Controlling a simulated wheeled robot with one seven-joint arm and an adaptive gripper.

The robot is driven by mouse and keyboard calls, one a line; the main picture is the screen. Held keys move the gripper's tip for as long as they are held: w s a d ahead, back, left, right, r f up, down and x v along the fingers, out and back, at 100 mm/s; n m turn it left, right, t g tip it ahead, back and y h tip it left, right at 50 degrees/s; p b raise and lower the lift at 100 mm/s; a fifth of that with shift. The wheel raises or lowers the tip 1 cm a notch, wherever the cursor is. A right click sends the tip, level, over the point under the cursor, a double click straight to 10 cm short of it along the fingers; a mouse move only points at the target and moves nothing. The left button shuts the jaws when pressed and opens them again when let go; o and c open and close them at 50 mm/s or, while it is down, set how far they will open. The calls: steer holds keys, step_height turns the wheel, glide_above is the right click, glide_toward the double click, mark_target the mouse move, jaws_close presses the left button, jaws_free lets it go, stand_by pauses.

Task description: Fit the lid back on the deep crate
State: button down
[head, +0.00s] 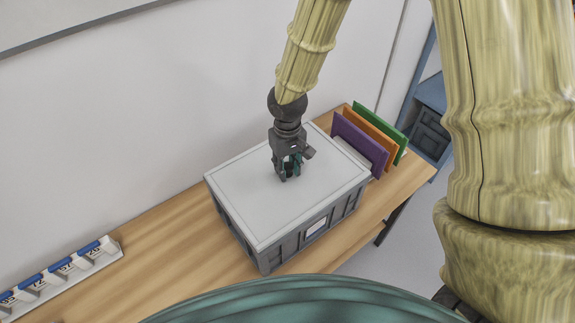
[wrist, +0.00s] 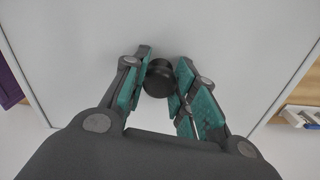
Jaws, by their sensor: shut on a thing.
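The deep crate (head: 262,252) is grey with ribbed walls and a white label, and it stands on the wooden bench. My gripper (head: 289,172) points down at the middle of the lid. In the wrist view, my gripper (wrist: 160,85) is shut on the lid's round black knob (wrist: 159,76), with teal finger pads on both sides. The lid (wrist: 225,40) fills most of that view.
Purple, orange and green upright panels (head: 360,144) stand close behind the crate's right end. A white strip with blue-topped numbered slots (head: 60,275) lies at the bench's left. Bare wooden bench (head: 165,230) shows between it and the crate.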

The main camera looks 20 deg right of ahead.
mark_target(287, 166)
steer(key=c, duration=1.1)
jaws_free()
steer(key=shift+o, duration=0.2)
step_height(287, 166, up, 12)
steer(key=shift+r, duration=0.1)
